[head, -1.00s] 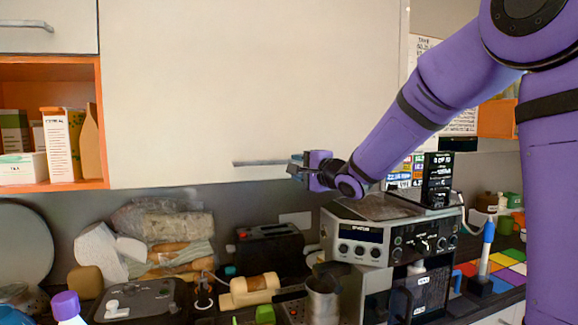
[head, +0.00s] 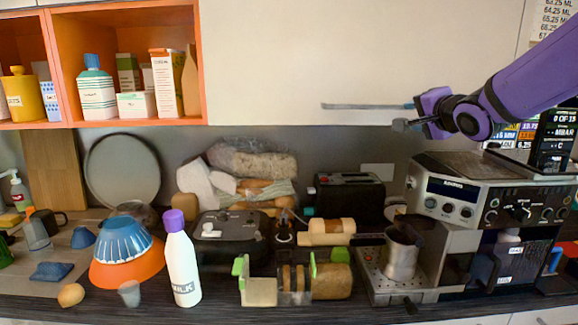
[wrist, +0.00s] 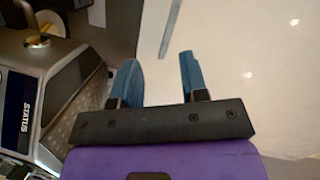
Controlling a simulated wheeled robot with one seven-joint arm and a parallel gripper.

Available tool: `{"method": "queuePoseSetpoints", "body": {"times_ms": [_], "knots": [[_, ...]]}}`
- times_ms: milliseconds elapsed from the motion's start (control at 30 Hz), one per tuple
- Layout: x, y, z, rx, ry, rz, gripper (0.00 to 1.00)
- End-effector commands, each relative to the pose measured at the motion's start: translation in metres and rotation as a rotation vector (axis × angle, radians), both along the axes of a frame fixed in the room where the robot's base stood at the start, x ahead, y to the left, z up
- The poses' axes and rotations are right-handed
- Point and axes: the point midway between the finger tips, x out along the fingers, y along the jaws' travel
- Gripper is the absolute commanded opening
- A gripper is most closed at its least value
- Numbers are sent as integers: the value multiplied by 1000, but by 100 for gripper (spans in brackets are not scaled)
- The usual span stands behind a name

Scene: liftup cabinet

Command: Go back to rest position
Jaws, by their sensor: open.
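My gripper (head: 408,115) is at the end of my purple arm, in front of the lower edge of the white cabinet door (head: 290,55). In the wrist view, its two blue fingers (wrist: 158,80) stand apart with nothing between them. The door is closed. Its long grey handle (head: 365,106) lies just left of the gripper in the head view. In the wrist view the handle (wrist: 171,25) shows beyond the fingers, and I see a gap between them there.
A coffee machine (head: 465,190) stands below and right of my gripper. The counter holds a milk bottle (head: 182,262), stacked bowls (head: 125,268), a bread holder (head: 262,290) and a toaster (head: 348,200). Open orange shelves (head: 140,15) are at the left. The space before the door is free.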

Motion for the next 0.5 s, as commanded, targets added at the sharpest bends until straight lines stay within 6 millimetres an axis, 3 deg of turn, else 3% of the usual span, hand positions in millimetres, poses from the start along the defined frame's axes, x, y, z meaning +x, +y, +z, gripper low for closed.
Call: {"method": "queuePoseSetpoints", "body": {"times_ms": [267,500], "knots": [[-103,-21,-13,-461,257,-65,40],[-207,-22,-45,-772,529,114,40]]}}
